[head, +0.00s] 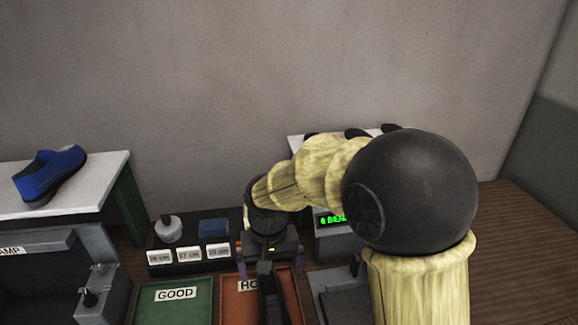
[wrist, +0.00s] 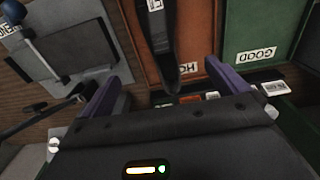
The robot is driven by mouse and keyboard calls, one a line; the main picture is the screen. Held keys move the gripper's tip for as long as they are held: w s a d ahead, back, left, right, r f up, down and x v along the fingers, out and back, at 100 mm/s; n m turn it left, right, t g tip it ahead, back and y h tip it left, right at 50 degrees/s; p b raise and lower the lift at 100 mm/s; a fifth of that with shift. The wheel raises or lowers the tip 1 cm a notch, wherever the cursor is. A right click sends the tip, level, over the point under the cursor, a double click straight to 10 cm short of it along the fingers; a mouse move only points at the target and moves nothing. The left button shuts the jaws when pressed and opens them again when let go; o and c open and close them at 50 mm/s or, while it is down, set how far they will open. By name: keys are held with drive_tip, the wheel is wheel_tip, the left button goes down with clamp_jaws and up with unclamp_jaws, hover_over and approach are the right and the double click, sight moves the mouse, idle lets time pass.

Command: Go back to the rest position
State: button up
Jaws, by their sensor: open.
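My gripper (head: 271,267) hangs above the back part of the orange tray (head: 230,308), whose label is partly covered and starts with "HO". Its two purple fingers stand wide apart, and I see nothing held between them in the wrist view (wrist: 168,88). A long dark object (head: 272,298) lies over the orange tray, just in front of the gripper. It also shows in the wrist view (wrist: 158,40), where its end points toward the gap between the fingers. I cannot tell what it is. My arm hides part of the bench at the right.
A green tray (head: 175,310) marked GOOD is to the left. Behind it a dark rack (head: 190,268) holds small labelled blocks, a grey bottle (head: 168,231) and a blue block (head: 213,227). A blue shoe (head: 50,174) sits on a white shelf (head: 105,178). A grey machine (head: 55,280) stands at far left.

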drive_tip(key=s+d+f+m+t, duration=0.1)
drive_tip(key=s+d, duration=0.2)
drive_tip(key=d, duration=0.8)
drive_tip(key=s+d+f+m+t, duration=0.1)
drive_tip(key=s+d, duration=0.3)
drive_tip(key=d, duration=0.7)
drive_tip(key=shift+m+t, duration=0.3)
drive_tip(key=shift+m, duration=0.1)
